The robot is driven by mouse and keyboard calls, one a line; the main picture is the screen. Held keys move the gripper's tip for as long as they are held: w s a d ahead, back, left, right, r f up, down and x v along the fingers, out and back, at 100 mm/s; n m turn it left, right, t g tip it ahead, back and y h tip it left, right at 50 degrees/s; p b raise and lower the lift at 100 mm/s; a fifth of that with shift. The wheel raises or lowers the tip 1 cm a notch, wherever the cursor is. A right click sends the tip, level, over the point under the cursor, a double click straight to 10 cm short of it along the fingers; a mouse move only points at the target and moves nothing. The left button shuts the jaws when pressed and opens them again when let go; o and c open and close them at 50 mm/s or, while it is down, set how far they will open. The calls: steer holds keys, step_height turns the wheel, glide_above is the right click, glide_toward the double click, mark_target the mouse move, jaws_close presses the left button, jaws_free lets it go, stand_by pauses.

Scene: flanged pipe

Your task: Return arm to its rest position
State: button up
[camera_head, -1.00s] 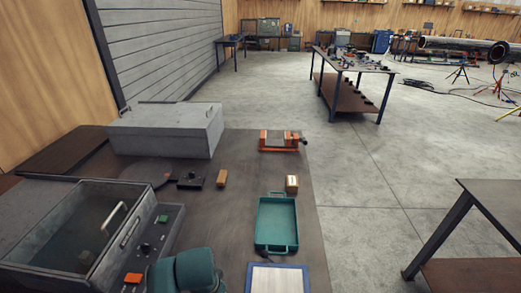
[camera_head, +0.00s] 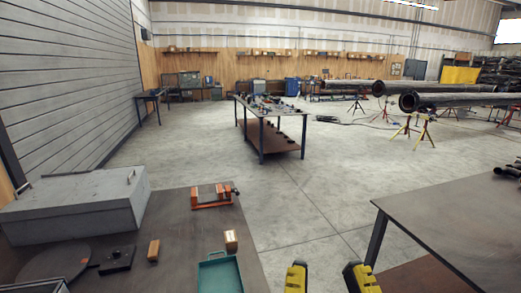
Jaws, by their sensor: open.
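My gripper (camera_head: 327,278) shows at the bottom edge of the head view as two yellow-and-black fingers. They stand apart with bare floor visible between them, and I see nothing held. The gripper is to the right of the near workbench (camera_head: 180,230) and to the left of the dark table on the right. The rest of my arm is below the picture.
A grey box (camera_head: 75,210), an orange vise (camera_head: 212,197), small blocks and a green tray (camera_head: 219,275) are on the near bench. A dark table (camera_head: 455,225) stands at right. Concrete floor lies open ahead; flanged pipes (camera_head: 450,101) rest on stands farther back.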

step_height(320, 180, up, 27)
steer(key=p, duration=2.4)
